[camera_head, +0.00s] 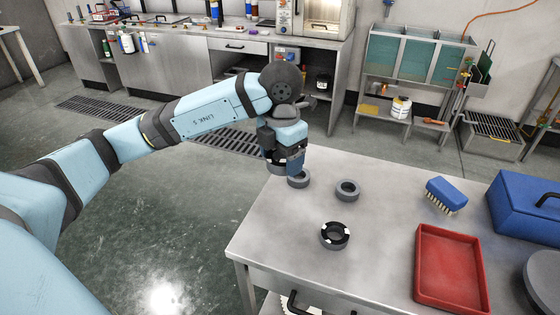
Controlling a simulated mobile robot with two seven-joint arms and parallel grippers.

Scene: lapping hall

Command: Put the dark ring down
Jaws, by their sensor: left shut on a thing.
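My left gripper (281,155) is over the left back corner of the grey table (285,227), pointing down. It is shut on a dark ring (275,167), which is largely hidden by the fingers. I cannot tell whether this ring touches the table. A grey ring (299,182) lies right beside the fingers, partly covered by them. A second grey ring (347,191) lies flat a little to the right. A ring with a black and white top (334,242) lies nearer the front. My right gripper is not in view.
A red tray (424,285), a blue brush (445,195) and a blue toolbox (525,206) stand on the right of the table. The tabletop between the rings and the tray is clear. Steel cabinets (180,63) and a shelf unit (413,60) stand behind.

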